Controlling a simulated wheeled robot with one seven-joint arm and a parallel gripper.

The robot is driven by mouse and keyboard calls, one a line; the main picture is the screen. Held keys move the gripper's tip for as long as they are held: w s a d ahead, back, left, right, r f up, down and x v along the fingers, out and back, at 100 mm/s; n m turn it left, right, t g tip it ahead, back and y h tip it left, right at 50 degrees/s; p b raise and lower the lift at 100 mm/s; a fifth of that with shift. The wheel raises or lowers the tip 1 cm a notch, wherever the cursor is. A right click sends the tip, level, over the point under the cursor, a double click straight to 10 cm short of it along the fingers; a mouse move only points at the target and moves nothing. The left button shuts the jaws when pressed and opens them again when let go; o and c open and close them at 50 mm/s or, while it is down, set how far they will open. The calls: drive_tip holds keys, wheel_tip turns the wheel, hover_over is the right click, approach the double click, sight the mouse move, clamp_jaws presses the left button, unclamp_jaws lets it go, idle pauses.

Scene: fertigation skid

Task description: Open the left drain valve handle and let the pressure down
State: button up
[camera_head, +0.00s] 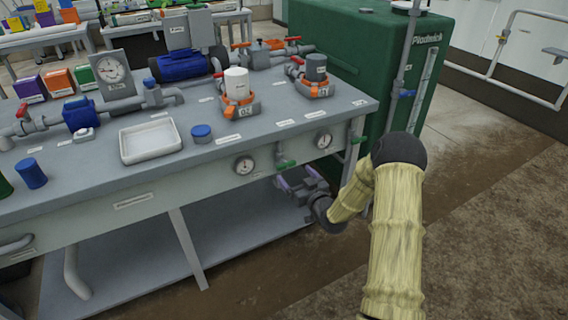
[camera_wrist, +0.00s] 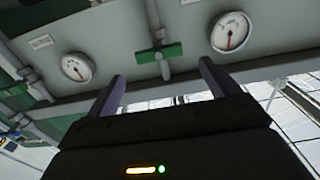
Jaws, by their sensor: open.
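A green drain valve handle (camera_head: 285,164) sits on the bench's front face between two round gauges. It also shows in the wrist view (camera_wrist: 158,53), crosswise on a grey pipe. A second green handle (camera_head: 358,139) is farther right, near the bench corner. My gripper (camera_head: 298,178) is just below and in front of the first handle. In the wrist view my gripper (camera_wrist: 161,78) has its two purple fingers apart, with the handle beyond and between them. Nothing is held, and a gap to the handle appears to remain.
The gauges (camera_head: 244,165) and (camera_head: 323,140) flank the handle. The bench (camera_head: 300,116) carries a white tray (camera_head: 150,141), pipes and red-handled valves. A green tank (camera_head: 440,70) stands behind at right. A lower shelf (camera_head: 130,272) lies under the bench; the floor at right is clear.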

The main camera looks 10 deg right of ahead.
sight(287, 165)
drive_tip(key=b+x, duration=0.1)
drive_tip(key=x, duration=0.8)
drive_tip(key=c, duration=1)
